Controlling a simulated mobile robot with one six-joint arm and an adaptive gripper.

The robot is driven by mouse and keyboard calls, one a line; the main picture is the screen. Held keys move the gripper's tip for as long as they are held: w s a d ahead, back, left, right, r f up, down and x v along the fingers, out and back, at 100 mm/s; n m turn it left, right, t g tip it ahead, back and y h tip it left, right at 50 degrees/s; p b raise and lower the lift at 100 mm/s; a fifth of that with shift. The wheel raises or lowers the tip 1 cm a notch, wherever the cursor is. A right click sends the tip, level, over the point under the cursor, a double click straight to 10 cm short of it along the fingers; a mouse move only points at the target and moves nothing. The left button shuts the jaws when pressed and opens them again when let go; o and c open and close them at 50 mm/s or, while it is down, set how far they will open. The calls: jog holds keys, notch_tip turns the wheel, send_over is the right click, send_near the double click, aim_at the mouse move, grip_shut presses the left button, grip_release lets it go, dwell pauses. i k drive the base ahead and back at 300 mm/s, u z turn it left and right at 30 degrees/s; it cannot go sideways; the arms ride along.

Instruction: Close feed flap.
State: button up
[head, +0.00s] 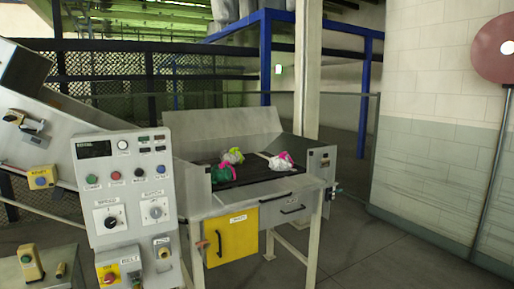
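A metal feed table (294,192) stands at the middle of the head view. A yellow panel (231,240) with a dark handle and a small white label is on its front, left of a grey drawer-like front (286,207). A wide grey plate (225,128) stands up, tilted back, behind the dark belt bed (246,172). The labels are too small to read, so I cannot tell which part is the feed flap. My gripper is not in view.
Several green, pink and white bundles (231,156) lie on the bed. A grey control cabinet (127,185) with knobs and buttons stands close at the left. Open floor (385,250) lies at the right, before a tiled wall (430,130). Blue posts and railings stand behind.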

aim_at(242, 195)
jog(key=u, duration=0.05)
jog(key=i, duration=0.95)
jog(key=z, duration=0.05)
